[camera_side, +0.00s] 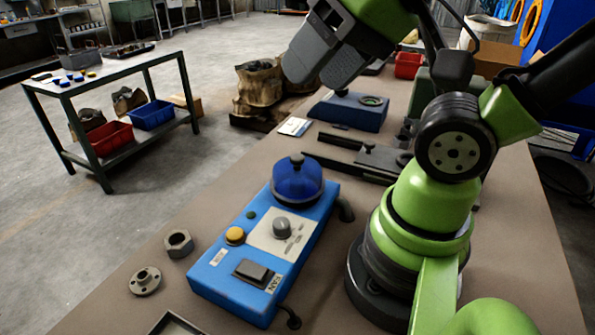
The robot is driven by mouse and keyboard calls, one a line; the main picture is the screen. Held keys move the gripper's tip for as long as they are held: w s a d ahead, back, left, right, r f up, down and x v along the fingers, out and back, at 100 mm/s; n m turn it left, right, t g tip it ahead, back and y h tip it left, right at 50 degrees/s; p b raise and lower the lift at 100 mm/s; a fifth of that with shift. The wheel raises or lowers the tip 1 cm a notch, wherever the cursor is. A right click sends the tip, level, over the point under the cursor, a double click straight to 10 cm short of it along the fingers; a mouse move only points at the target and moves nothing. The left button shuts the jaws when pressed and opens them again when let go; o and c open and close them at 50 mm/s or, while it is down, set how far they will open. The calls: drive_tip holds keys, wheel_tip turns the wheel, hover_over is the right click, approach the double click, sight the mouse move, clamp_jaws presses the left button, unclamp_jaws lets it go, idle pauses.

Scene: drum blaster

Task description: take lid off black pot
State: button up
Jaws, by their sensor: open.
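The lid looks level and seated. A pot under it is not clearly distinguishable; only dark blue shows through the dome. My gripper (306,68) is a grey block at the top of the view, up and beyond the lid, apart from it. It is open, and nothing shows in it; the gap between its fingers is hard to see from here.
The box has a grey knob (282,228), a yellow button (235,235) and a black switch (254,272). A hex nut (179,243) and a flanged ring (145,281) lie left of it. Another blue box (349,112) and dark metal bars (365,160) lie behind.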

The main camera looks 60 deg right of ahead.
drive_tip(key=n+g+h, duration=0.2)
drive_tip(key=n+g, duration=0.5)
drive_tip(key=n, duration=0.1)
hover_over(297, 156)
drive_tip(key=s, duration=0.1)
drive_tip(key=f, duration=1.4)
drive_tip(key=shift+s+d+f, duration=0.15)
drive_tip(key=shift+s+d, duration=0.05)
drive_tip(key=shift+w+a+f, duration=0.1)
drive_tip(key=shift+w+f, duration=0.1)
drive_tip(key=shift+f, duration=0.75)
drive_tip(key=shift+w+a+f, duration=0.1)
drive_tip(key=shift+w+f, duration=0.15)
drive_tip(key=shift+f, duration=0.7)
drive_tip(key=shift+w+a+f, duration=0.1)
drive_tip(key=shift+w+f, duration=0.1)
drive_tip(key=shift+f, duration=0.75)
drive_tip(key=shift+c, duration=0.4)
drive_tip(key=c, duration=1)
